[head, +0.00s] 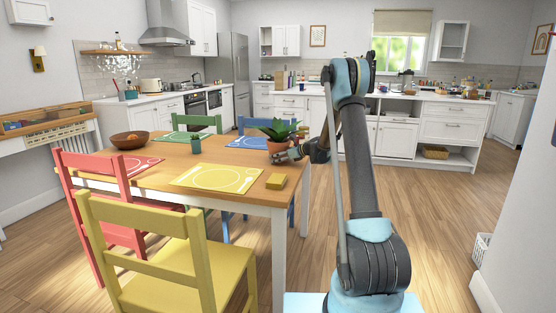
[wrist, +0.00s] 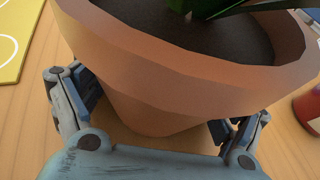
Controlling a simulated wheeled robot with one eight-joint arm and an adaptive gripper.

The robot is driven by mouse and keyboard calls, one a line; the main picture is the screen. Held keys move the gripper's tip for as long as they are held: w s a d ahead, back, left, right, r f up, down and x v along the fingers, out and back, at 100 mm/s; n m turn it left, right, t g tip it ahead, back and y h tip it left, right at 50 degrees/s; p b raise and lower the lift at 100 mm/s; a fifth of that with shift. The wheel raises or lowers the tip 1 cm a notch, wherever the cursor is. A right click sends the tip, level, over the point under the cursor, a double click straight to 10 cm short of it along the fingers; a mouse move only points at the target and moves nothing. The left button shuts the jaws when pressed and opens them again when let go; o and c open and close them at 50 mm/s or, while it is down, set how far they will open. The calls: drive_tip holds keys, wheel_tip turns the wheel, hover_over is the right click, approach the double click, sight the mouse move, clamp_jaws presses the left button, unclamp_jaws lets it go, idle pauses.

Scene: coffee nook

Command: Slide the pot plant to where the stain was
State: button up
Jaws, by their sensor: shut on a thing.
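The pot plant, a terracotta pot with green leaves (head: 279,130), stands near the right edge of the wooden table (head: 190,158). Its pot fills most of the wrist view (wrist: 165,85), with dark soil and leaf bases showing. My gripper (head: 290,155) reaches in from the right, low against the pot. In the wrist view my gripper (wrist: 155,115) has one finger on each side of the pot and is shut on it. No stain shows on the visible tabletop.
A yellow placemat (head: 217,178) and a yellow sponge-like block (head: 276,181) lie in front of the pot. A small dark green pot (head: 196,145), a brown bowl (head: 130,140) and a blue placemat (head: 248,142) are to its left. A red object (wrist: 307,108) shows at the wrist view's right edge.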

drive_tip(key=shift+s+d, duration=0.2)
drive_tip(key=shift+d, duration=0.55)
drive_tip(key=shift+s+d, duration=0.2)
drive_tip(key=shift+d, duration=0.55)
drive_tip(key=o, duration=1.7)
drive_tip(key=v, duration=1.2)
drive_tip(key=shift+f, duration=0.15)
